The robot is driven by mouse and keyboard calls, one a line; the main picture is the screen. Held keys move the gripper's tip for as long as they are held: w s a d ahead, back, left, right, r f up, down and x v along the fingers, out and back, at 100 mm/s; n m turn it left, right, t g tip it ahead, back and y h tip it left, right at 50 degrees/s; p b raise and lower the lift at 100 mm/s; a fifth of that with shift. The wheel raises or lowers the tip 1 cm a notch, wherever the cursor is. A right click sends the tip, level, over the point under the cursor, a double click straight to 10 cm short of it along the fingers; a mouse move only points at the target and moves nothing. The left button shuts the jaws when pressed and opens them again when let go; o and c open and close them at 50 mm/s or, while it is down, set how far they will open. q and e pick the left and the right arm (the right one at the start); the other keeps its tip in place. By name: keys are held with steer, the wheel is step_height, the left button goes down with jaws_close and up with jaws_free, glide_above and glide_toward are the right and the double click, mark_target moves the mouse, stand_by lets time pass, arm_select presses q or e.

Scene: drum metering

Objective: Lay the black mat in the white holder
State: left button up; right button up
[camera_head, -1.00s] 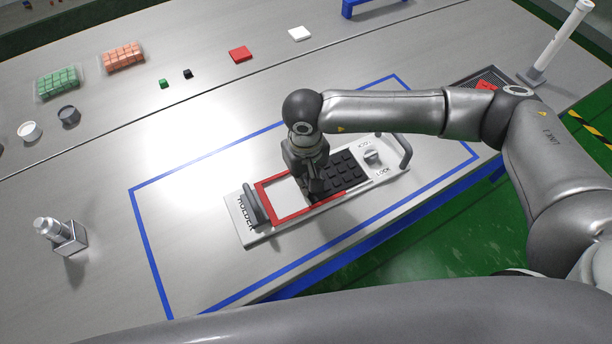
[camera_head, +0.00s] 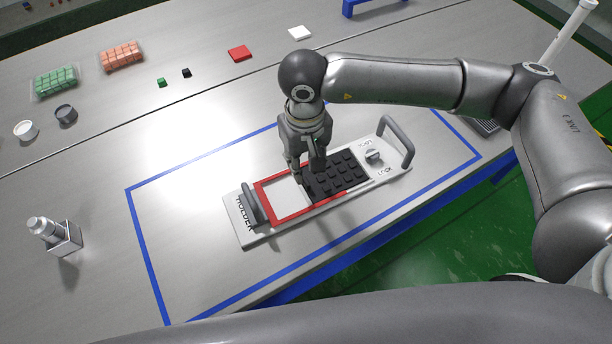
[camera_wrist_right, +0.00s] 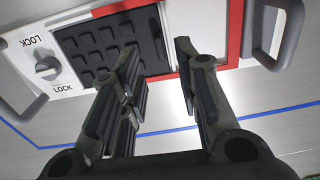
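The black mat (camera_head: 342,172) with raised square pads lies flat in the right part of the white holder (camera_head: 252,238), beside the knob. It also shows in the right wrist view (camera_wrist_right: 92,45). A red frame (camera_head: 283,218) borders the holder's pale, bare left part and runs along part of the mat's near edge. My right gripper (camera_head: 307,172) is above the mat's left end. My left gripper is not in view.
The holder has grey handles at its left (camera_head: 251,204) and right (camera_head: 397,141) ends and a lock knob (camera_head: 373,156). A blue outline surrounds it. A metal fixture (camera_head: 58,235) stands at left. Trays, small blocks and cups sit farther back. The table around the holder is clear.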

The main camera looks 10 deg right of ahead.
step_height(320, 180, up, 6)
steer(key=shift+f+b, duration=0.1)
steer(key=shift+b, duration=0.45)
